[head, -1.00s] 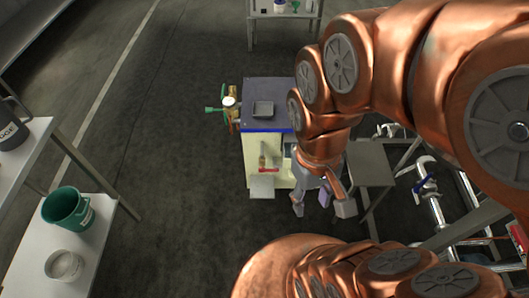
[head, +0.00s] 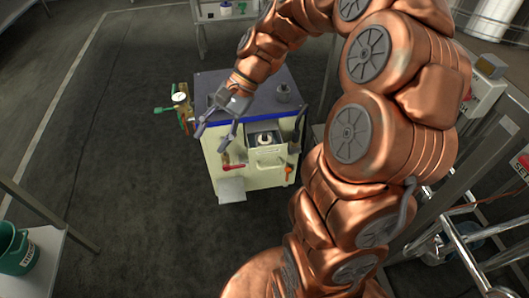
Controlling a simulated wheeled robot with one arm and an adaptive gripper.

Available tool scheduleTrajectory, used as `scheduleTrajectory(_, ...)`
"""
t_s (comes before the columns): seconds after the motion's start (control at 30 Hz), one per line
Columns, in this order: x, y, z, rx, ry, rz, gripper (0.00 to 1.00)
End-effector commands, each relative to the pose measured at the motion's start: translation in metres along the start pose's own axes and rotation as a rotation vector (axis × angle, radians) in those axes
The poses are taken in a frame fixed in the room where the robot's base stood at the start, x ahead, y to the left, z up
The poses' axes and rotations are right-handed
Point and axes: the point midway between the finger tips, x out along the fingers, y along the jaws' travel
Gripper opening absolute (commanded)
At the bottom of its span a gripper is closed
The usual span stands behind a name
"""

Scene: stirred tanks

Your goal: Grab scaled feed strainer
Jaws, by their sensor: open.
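A cream cabinet (head: 253,180) with a dark top and a blue front edge stands on the floor. Its front has an open recess (head: 272,128) with a small pale round part (head: 264,141) in it. This part may be the feed strainer, but I cannot tell for sure. My gripper (head: 216,134) is open, its fingers pointing down over the cabinet's upper front left, left of the recess. Nothing shows between the fingers. A dark round fitting (head: 283,92) stands on the cabinet top.
A red-handled valve (head: 232,167) and an orange handle (head: 289,172) stick out of the front. A gauge with green-handled valves (head: 180,98) is at the left side. Metal frames and pipes (head: 470,235) crowd the right.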

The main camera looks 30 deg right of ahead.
Motion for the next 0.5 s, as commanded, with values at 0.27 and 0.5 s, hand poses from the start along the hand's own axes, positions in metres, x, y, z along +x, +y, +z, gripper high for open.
scheduleTrajectory(0.27, 0.005, 0.011, -0.129, 0.335, -0.085, -0.257, 0.51)
scheduleTrajectory(0.5, -0.003, 0.055, -0.246, 0.636, -0.149, -0.484, 0.51)
